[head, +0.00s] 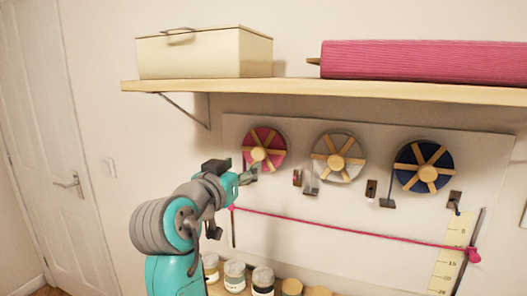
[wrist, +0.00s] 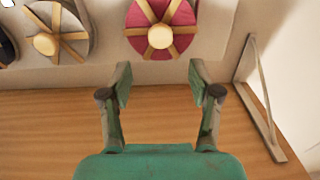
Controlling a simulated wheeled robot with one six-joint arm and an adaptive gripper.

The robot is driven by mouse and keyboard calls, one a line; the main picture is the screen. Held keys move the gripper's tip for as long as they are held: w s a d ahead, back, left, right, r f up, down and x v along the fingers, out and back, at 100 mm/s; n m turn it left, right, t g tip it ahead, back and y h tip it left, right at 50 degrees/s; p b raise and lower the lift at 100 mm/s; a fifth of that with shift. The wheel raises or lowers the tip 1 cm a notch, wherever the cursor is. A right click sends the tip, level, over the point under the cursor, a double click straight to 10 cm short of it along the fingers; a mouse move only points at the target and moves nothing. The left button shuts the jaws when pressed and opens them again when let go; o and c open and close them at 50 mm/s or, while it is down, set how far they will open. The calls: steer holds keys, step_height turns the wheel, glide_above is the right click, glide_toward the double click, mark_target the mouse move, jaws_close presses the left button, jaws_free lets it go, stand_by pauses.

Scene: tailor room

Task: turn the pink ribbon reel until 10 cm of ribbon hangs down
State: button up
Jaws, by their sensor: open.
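The pink ribbon reel (head: 274,138) is the left one of three on a pale wall panel; it has wooden spokes and a round hub. It also shows at the top of the wrist view (wrist: 181,14). My gripper (head: 251,174) is open and empty just below left of the hub in the head view. In the wrist view its fingers (wrist: 159,82) are spread, with the hub beyond their tips. Pink ribbon (head: 340,226) slants from below the reel rightward to a pale ruler (head: 441,272). Its bunched end (head: 473,255) is at the ruler's right edge, between the 5 and 15 marks.
A silver reel (head: 328,146) and a blue reel (head: 437,158) sit to the right. A wooden shelf (head: 300,90) above holds a cream box (head: 205,55) and a pink ribbed roll (head: 420,62). Several small jars (head: 235,275) stand below. A shelf bracket (wrist: 262,105) is beside my gripper.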

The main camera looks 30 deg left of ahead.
mark_target(257, 153)
steer(key=x, duration=1)
steer(key=shift+w+r, duration=0.1)
steer(key=shift+w, duration=0.3)
steer(key=c, duration=1.1)
